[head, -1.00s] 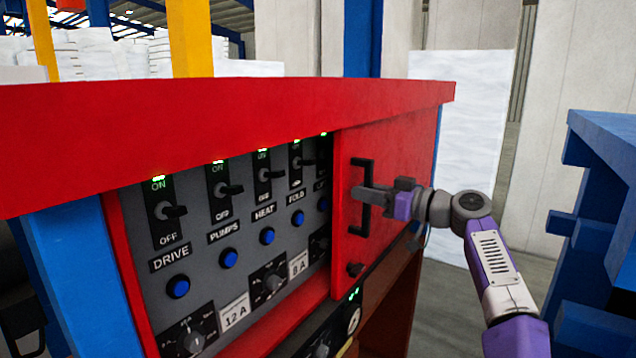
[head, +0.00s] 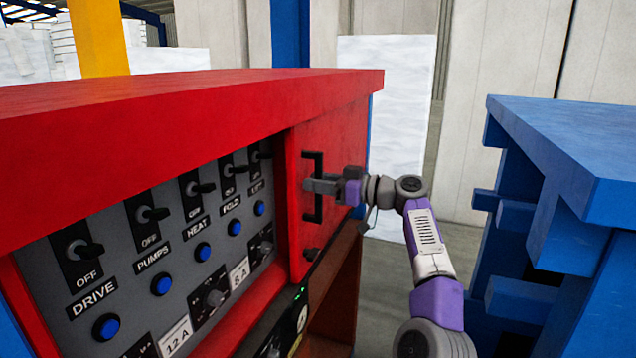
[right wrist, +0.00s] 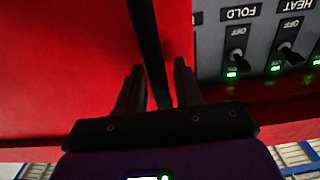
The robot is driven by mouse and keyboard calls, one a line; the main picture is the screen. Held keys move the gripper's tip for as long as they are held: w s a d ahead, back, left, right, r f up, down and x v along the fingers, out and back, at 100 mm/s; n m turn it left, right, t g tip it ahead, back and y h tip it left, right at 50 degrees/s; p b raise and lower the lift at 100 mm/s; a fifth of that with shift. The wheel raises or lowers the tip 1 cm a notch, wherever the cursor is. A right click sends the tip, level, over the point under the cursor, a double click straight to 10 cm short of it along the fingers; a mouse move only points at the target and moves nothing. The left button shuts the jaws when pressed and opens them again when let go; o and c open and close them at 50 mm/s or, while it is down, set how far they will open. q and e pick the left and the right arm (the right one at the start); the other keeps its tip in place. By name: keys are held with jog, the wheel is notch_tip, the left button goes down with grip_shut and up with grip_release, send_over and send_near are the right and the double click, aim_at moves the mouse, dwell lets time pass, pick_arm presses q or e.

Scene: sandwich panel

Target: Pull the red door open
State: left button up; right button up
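The red door (head: 343,139) covers the right end of the switch panel and carries a black upright bracket handle (head: 317,208). My right gripper (head: 312,186) is at the middle of this handle. In the right wrist view, the handle bar (right wrist: 146,35) runs between the two fingers of my right gripper (right wrist: 158,75). Thin strips of red show between the bar and the fingers, so the gripper looks open around the bar. The red door surface (right wrist: 65,60) lies behind it. My left gripper is not in view.
The grey switch panel (head: 135,265), with black switches and blue buttons, is left of the door under a red overhanging top (head: 150,110). A blue bench (head: 570,150) stands right of my right arm, with open floor between.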

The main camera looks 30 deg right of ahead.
jog(key=shift+o, duration=0.3)
jog(key=b+v, duration=0.2)
jog(key=v, duration=0.5)
jog(key=shift+s, duration=0.25)
jog(key=shift+w+d+f, duration=0.1)
jog(key=shift+d, duration=0.05)
